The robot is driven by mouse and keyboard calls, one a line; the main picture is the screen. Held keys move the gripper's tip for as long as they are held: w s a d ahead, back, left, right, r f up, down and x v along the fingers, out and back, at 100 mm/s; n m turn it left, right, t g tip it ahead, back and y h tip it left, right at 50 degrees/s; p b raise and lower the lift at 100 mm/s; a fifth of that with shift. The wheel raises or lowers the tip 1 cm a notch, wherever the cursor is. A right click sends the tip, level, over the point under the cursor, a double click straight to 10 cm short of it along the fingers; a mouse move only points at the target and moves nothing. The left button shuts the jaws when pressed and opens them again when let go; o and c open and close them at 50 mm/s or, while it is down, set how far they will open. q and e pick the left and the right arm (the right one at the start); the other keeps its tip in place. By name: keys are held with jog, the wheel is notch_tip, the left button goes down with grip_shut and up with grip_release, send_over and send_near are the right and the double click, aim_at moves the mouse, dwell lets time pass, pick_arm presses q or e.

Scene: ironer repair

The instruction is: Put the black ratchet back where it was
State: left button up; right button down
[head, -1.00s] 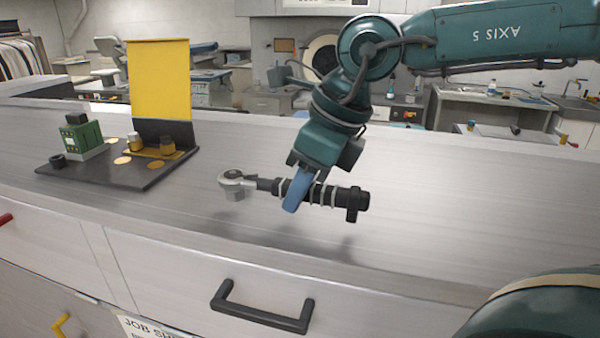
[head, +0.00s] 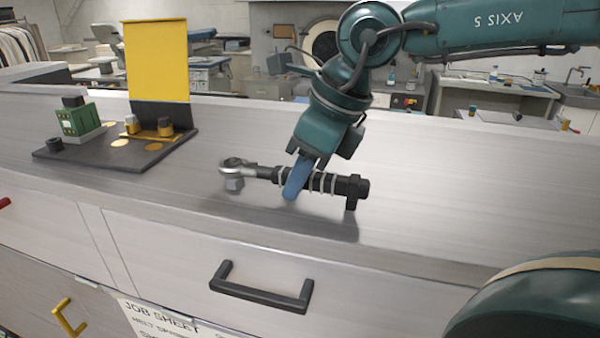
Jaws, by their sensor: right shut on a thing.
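The black ratchet (head: 343,185) has a silver round head at its left end and a black handle with pale rings around it. It lies level, lengthwise across the picture, at the grey worktop near its front edge. My right gripper (head: 296,182), with blue fingers, comes down from above and is shut on the middle of the ratchet. I cannot tell whether the ratchet touches the worktop. The fingers hide part of the handle. My left gripper does not show.
A dark board (head: 95,154) with a green block (head: 80,120), small yellow-and-black parts and an upright yellow panel (head: 157,62) stands at the left. A drawer with a black handle (head: 262,297) is below the front edge. The worktop right of the ratchet is clear.

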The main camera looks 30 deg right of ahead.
jog(key=shift+f, duration=0.2)
jog(key=c, duration=1.2)
grip_release()
jog(key=shift+o, duration=0.5)
jog(key=o, duration=0.4)
jog(key=shift+v, duration=3)
